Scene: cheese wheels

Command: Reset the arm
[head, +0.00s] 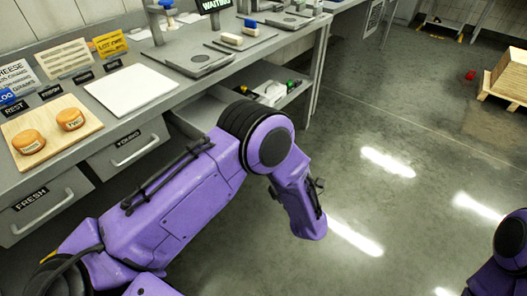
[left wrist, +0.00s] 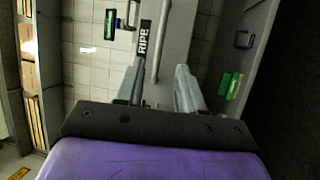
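My purple left arm (head: 190,195) comes in from the left of the head view and bends at the elbow in front of the bench. Its forearm points down over the open floor, and its gripper is not visible there. In the left wrist view my left gripper (left wrist: 157,88) has its two grey fingers spread apart with nothing between them. A drawer front with a "RIPE" label (left wrist: 143,38) shows beyond the fingers. Part of my right arm (head: 508,255) shows at the lower right edge of the head view; its gripper is outside the frame.
The grey bench (head: 60,125) holds a wooden board (head: 62,148) with two orange cheese wheels, a white sheet (head: 130,89), label cards and scales. A "FRESH" drawer (head: 45,205) is below. An open shelf (head: 205,108) is behind my elbow.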

